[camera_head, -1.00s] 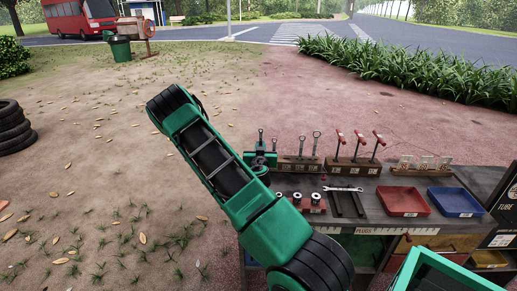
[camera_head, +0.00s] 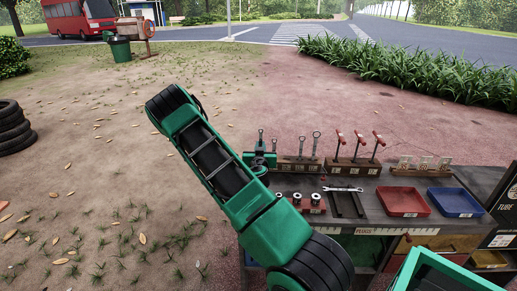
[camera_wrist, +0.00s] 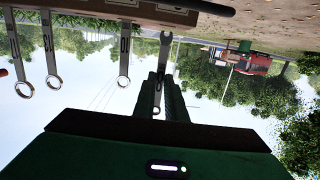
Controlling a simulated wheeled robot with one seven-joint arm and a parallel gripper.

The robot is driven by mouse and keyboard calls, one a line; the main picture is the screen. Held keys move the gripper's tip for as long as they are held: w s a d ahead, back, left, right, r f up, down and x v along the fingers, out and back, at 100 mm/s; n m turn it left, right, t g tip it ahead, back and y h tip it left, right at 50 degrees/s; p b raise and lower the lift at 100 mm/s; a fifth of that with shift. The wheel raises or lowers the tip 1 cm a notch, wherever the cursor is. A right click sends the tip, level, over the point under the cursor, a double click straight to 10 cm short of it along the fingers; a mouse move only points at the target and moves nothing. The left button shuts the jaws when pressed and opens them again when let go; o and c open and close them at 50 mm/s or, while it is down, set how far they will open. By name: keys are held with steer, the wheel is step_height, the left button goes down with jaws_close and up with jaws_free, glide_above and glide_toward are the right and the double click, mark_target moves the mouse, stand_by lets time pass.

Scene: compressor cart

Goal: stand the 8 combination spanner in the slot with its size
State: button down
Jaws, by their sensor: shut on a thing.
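The combination spanner (camera_wrist: 165,62) is held in my gripper (camera_wrist: 158,100). The wrist view is upside down, so its open jaw points toward the ground and its ring end toward the sky. Its size mark is not legible. My gripper also shows in the head view (camera_head: 260,160), shut on the spanner, at the left end of the wooden slot rack (camera_head: 299,167). In the wrist view the rack (camera_wrist: 120,10) lies just past the spanner's open jaw, and I cannot tell the gap in depth. Several spanners (camera_wrist: 123,55) stand in the rack beside the held one.
A block with red T-handle tools (camera_head: 358,165) stands right of the rack. A spanner (camera_head: 343,189) lies across dark bars in front, beside a holder of round sockets (camera_head: 312,202). Red (camera_head: 402,201) and blue (camera_head: 455,202) trays sit at the right.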

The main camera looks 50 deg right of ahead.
steer(key=shift+f, duration=1.95)
steer(key=c, duration=1.7)
jaws_free()
steer(key=shift+f, duration=0.1)
